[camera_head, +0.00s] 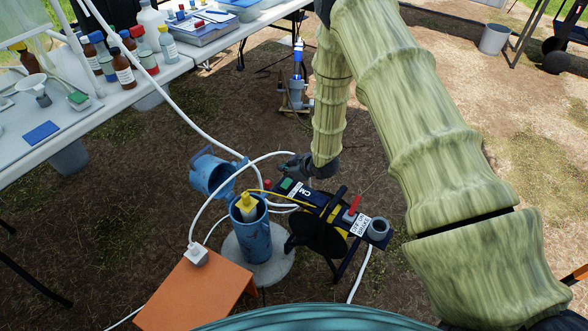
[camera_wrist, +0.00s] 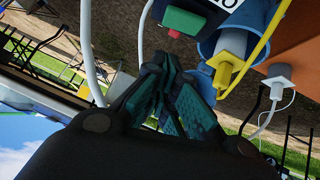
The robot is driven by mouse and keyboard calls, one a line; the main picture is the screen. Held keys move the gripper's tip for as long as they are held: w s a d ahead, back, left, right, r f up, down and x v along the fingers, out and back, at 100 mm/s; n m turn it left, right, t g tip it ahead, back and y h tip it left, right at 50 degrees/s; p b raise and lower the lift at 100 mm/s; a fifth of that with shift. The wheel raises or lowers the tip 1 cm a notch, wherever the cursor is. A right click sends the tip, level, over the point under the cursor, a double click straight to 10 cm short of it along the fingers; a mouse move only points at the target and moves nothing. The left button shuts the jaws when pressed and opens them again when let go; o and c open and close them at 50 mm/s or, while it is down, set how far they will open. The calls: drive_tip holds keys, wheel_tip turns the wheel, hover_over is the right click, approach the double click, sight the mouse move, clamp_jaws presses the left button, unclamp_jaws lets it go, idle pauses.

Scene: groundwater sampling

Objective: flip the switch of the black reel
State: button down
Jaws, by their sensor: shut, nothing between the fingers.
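The black reel (camera_head: 316,238) stands on the ground right of the blue well pipe, with a dark blue frame and white labels. My gripper (camera_head: 288,168) is shut and empty, just above and behind that far left end. Its fingers (camera_wrist: 172,90) show in the wrist view.
The blue well pipe (camera_head: 253,240) holds a yellow-capped piece (camera_head: 247,206). An orange stool (camera_head: 190,295) with a white plug is at front left. White hoses and a yellow cable cross nearby. The bottle table (camera_head: 110,100) is left.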

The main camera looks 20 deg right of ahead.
sight(288, 183)
drive_tip(key=shift+w+d+f, duration=0.15)
drive_tip(key=shift+w+f, duration=0.05)
drive_tip(key=shift+f, duration=0.85)
drive_tip(key=shift+w+d+f, duration=0.1)
drive_tip(key=shift+w+f, duration=0.05)
drive_tip(key=shift+f, duration=0.85)
